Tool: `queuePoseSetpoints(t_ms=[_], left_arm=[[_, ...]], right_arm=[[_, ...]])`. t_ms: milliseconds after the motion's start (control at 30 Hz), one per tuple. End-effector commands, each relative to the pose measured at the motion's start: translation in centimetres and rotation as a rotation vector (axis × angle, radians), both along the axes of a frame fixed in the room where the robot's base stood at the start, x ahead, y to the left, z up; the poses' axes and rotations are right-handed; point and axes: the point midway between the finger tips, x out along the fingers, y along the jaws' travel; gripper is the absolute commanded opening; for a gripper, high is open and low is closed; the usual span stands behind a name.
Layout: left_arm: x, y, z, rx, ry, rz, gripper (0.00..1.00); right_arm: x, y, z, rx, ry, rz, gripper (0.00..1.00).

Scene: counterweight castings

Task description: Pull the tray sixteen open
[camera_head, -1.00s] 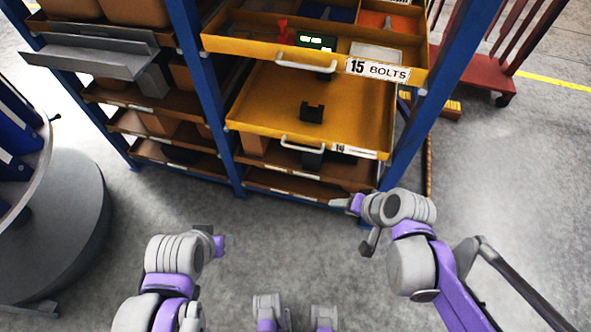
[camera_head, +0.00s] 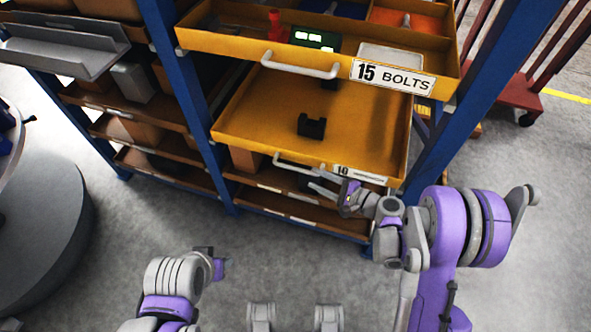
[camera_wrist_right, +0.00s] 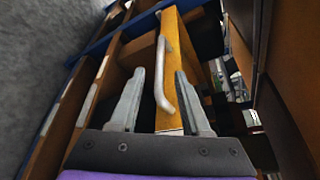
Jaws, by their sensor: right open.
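The lower yellow tray (camera_head: 255,140) stands out of the blue rack under the tray marked 15 BOLTS. Its front label (camera_head: 360,174) is too foreshortened to read fully. A dark bracket-like block (camera_head: 311,126) lies in it. Its pale handle (camera_head: 290,163) is on the front face. My right gripper (camera_head: 316,188) is open just in front of this handle. In the right wrist view the handle (camera_wrist_right: 160,78) shows between the open fingers (camera_wrist_right: 160,90), with no clear grip on it. My left gripper (camera_head: 218,262) is low over the floor, away from the rack; its jaws are unclear.
The tray 15 BOLTS (camera_head: 340,72) overhangs the lower tray, with its own handle (camera_head: 300,65). A blue rack post (camera_head: 440,140) stands right of the trays. Brown shelves (camera_head: 290,205) lie below. A round grey stand (camera_head: 40,225) is at left. The floor in front is clear.

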Motion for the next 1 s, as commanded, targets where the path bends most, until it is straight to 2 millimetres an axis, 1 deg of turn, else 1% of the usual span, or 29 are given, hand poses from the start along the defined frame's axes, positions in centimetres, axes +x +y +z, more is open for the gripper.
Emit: queuePoseSetpoints(t_ms=[33, 200, 400, 600, 867, 1000], left_arm=[[0.0, 0.0, -0.1, 0.0, 0.0, 0.0, 0.5], [0.0, 0.0, -0.3, 0.0, 0.001, 0.0, 0.5], [0.0, 0.0, -0.5, 0.0, 0.002, 0.0, 0.5], [0.0, 0.0, -0.6, 0.0, 0.002, 0.0, 0.5], [0.0, 0.0, -0.6, 0.0, 0.002, 0.0, 0.5], [0.0, 0.0, -0.6, 0.0, 0.002, 0.0, 0.5]], right_arm=[[0.5, 0.9, -0.2, 0.0, 0.0, 0.004, 0.47], [2.5, 3.5, -1.0, -0.001, 0.001, 0.003, 0.47], [4.3, 5.8, -1.6, -0.001, 0.001, 0.003, 0.47], [5.1, 6.8, -1.8, -0.002, 0.0, 0.001, 0.47], [5.1, 6.8, -1.8, -0.003, 0.0, 0.001, 0.47], [5.1, 6.8, -1.8, -0.003, 0.0, 0.001, 0.22]])
